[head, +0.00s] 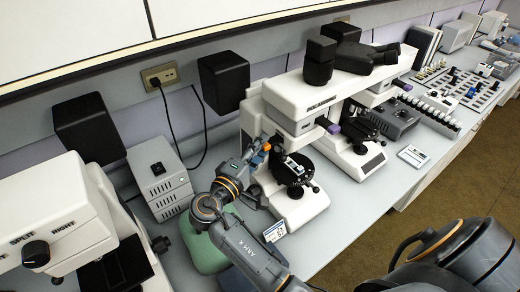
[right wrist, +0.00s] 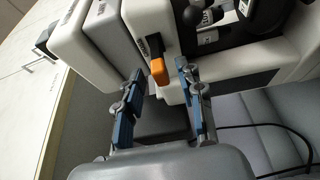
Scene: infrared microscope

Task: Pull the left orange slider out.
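The left orange slider (head: 266,147) sticks out from the left side of the nearer white microscope (head: 300,100). In the right wrist view the orange slider (right wrist: 157,72) sits at the microscope's side, between the lines of my fingers. My right gripper (head: 254,149) is at that side of the microscope, close to the slider. In the right wrist view its two blue fingers (right wrist: 160,88) are spread, one on each side of the slider, with visible gaps. I cannot tell how far the fingertips reach along it. My left gripper does not show.
Another white instrument (head: 45,215) stands at far left. A black cable (right wrist: 270,128) crosses the right wrist view.

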